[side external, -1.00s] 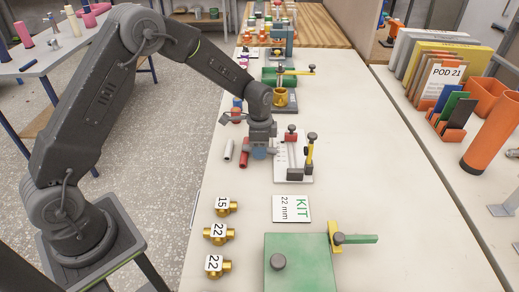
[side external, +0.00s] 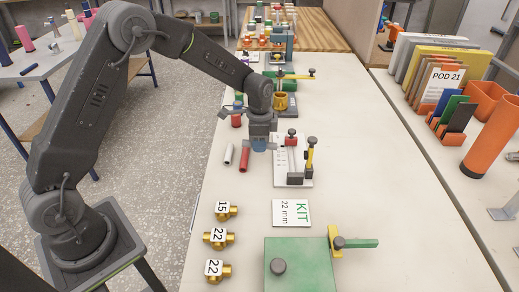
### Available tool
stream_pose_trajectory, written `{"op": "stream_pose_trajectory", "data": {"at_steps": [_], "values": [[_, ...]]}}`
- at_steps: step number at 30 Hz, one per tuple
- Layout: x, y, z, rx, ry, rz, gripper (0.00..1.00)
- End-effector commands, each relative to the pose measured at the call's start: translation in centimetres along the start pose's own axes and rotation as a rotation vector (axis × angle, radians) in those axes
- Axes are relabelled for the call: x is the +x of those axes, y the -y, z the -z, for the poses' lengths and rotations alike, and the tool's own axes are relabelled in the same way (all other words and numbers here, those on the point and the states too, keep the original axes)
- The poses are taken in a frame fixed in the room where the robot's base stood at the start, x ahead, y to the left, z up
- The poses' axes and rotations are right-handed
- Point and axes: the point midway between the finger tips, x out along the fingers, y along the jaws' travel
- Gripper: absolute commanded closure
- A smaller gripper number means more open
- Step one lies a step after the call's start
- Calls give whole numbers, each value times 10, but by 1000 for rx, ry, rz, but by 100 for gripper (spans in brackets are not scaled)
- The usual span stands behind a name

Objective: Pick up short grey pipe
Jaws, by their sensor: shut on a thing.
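My gripper (side external: 262,146) points down above the bench, left of the clamp jig, with its jaws shut. A small blue-grey piece (side external: 259,145) shows between the fingers; the fingers partly hide it, and I cannot tell whether it is a pipe. A short pale grey pipe (side external: 228,155) with a dark end lies on the bench left of the gripper, apart from it. A red pipe (side external: 243,160) lies between that pipe and the gripper.
The clamp jig (side external: 280,176) with red and yellow parts stands close right of the gripper. Nearer are a KIT 22 mm card (side external: 290,213), several brass fittings (side external: 221,210) and a green block (side external: 297,264) with a yellow clamp.

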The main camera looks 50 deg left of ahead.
Motion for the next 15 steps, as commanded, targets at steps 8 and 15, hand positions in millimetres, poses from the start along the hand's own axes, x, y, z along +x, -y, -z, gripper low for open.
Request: {"op": "stream_pose_trajectory", "data": {"at_steps": [8,15], "values": [[-41,17,-54,-6,-2,2,100],[-66,29,-95,-4,-1,1,100]]}}
